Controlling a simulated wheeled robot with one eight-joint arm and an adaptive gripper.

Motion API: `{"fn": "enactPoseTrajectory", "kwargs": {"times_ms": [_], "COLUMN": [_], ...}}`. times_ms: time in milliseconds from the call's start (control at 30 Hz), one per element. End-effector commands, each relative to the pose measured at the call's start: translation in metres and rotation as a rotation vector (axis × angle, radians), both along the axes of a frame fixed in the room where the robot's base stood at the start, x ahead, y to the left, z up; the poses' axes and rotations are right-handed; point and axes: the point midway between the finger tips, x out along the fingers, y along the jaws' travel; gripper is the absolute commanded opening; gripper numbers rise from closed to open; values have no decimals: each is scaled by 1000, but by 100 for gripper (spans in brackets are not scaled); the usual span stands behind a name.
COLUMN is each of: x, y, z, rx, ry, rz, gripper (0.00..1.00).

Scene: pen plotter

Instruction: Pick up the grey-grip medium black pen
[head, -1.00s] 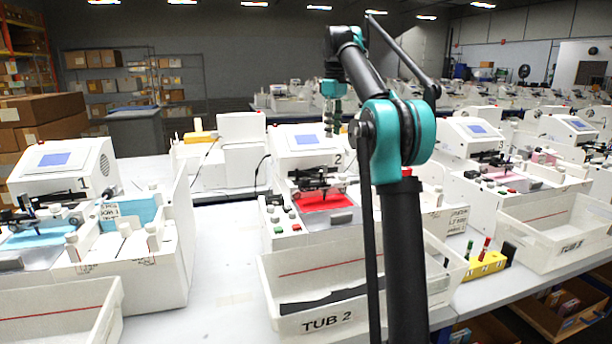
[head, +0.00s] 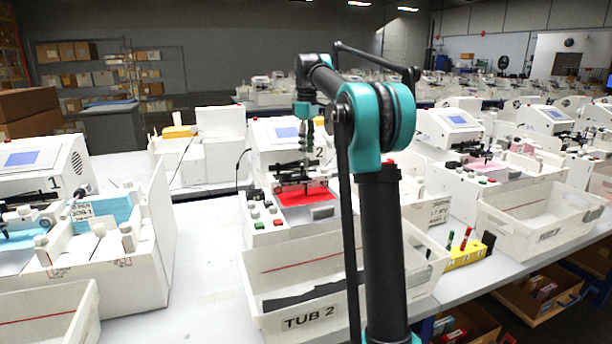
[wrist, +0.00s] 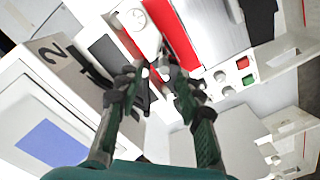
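My gripper (head: 308,148) hangs over plotter 2 (head: 265,135), just above its dark pen carriage (head: 292,172) and red sheet (head: 302,196). In the wrist view my gripper (wrist: 152,70) has its two fingers apart. The dark carriage and a small pale round spot show between and beside the fingertips. I cannot tell whether that spot is a pen. I cannot pick out the grey-grip medium black pen; the fingers and dark carriage parts may hide it.
A yellow pen stand (head: 462,257) with a red-topped and a green-topped pen stands at the right, near the table edge. Tub 2 (head: 300,322) is in front of plotter 2. Plotter 1 (head: 40,170) is at the left. Bare table (head: 205,270) lies between.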

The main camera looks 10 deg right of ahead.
Motion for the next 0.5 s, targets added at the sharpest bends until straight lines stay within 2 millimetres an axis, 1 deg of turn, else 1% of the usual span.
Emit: {"fn": "enactPoseTrajectory", "kwargs": {"times_ms": [33,267,500], "x": [0,-1,-4], "y": [0,1,4], "z": [-5,-19,-52], "rx": [0,0,0], "ry": [0,0,0], "rz": [0,0,0], "gripper": [37,37,37]}}
